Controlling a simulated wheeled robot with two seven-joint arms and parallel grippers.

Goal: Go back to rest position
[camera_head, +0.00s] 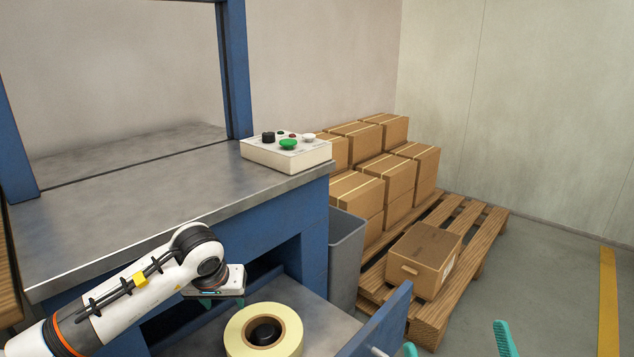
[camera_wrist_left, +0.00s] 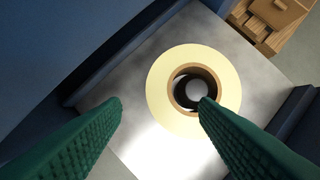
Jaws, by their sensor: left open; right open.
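My left gripper (camera_head: 218,298) is low at the front of the blue workbench, just left of a pale yellow roll (camera_head: 263,332). My right gripper (camera_head: 458,350) shows only as teal fingertips at the bottom edge, spread apart and empty; the rest is out of frame.
The blue workbench has a grey top (camera_head: 130,190) with a white button box (camera_head: 286,152) at its right corner. The drawer's blue front (camera_head: 385,325) stands out to the right. A grey bin (camera_head: 346,255), a wooden pallet (camera_head: 480,235) and stacked cartons (camera_head: 410,180) stand beyond. The floor at right is clear.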

